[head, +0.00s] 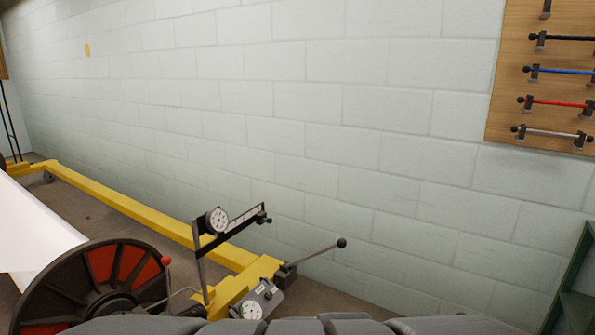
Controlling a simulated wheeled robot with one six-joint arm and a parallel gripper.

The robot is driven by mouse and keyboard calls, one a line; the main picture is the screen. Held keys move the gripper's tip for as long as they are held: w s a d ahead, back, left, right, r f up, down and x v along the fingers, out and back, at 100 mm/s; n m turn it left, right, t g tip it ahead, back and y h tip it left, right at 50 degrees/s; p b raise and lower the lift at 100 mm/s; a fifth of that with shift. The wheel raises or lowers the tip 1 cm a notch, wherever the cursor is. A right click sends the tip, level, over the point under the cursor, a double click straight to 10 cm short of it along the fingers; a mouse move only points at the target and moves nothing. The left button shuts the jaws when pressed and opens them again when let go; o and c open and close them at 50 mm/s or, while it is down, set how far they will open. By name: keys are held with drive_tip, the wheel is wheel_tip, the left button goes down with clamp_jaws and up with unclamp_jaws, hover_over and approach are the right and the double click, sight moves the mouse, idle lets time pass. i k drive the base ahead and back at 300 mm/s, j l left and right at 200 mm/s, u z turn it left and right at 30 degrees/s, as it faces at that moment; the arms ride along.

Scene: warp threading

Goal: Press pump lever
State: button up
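The pump lever (318,252) is a thin grey rod with a dark round knob (342,242) at its end. It slants up to the right from a dark block (285,274) on the yellow frame. Nothing touches the lever. Dark grey rounded parts along the bottom edge look like my own body and hide the lower part of the scene. My gripper is not in view.
A yellow beam (140,210) runs along the pale block wall (300,110). A large dark wheel with red panels (100,275) stands at lower left, near a white sheet (35,230). Gauges (217,220) stand left of the lever. A wooden tool board (505,100) hangs upper right.

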sight(341, 243)
drive_tip(key=k+l, duration=0.1)
drive_tip(key=i+l, duration=0.1)
drive_tip(key=i, duration=0.8)
drive_tip(key=i+l, duration=0.1)
drive_tip(key=i, duration=0.85)
drive_tip(key=j+u, duration=0.05)
